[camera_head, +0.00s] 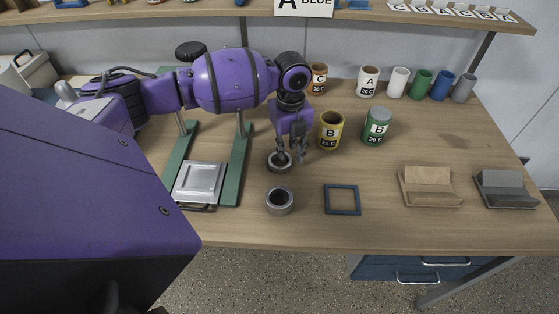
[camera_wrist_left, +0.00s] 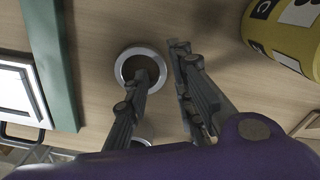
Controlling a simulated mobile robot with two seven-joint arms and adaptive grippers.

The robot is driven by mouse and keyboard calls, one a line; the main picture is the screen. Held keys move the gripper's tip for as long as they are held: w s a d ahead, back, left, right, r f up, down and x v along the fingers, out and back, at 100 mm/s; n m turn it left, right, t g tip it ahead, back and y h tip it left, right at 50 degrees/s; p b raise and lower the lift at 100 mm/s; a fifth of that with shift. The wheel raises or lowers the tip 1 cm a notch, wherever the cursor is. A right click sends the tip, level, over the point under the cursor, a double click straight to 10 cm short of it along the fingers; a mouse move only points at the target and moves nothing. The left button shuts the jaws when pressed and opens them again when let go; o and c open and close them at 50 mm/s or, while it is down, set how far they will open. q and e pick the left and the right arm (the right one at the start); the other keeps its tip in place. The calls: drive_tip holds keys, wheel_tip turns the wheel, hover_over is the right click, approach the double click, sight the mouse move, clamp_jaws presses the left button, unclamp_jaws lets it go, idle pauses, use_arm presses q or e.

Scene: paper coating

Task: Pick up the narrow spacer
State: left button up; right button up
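A low metal ring (camera_head: 279,162), apparently the narrow spacer, lies flat on the wooden table. A taller grey ring (camera_head: 279,201) stands nearer the table's front edge. My left gripper (camera_head: 291,159) points down at the low ring, its fingers apart with nothing held between them. In the left wrist view the low ring (camera_wrist_left: 122,67) lies under the open gripper (camera_wrist_left: 161,60). One fingertip overlaps its hole, and the other is right of its rim. I cannot tell whether either finger touches it. The taller ring is mostly hidden there behind the fingers. My right gripper is out of view.
A yellow B can (camera_head: 331,131) and a green B can (camera_head: 376,127) stand right of the gripper. A green-railed stand (camera_head: 237,165) with a metal plate (camera_head: 199,182) is on the left.

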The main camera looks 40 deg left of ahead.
use_arm(q)
wheel_tip(320, 180, down, 2)
drive_tip(key=shift+w, duration=0.1)
clamp_jaws()
drive_tip(key=shift+r, duration=0.1)
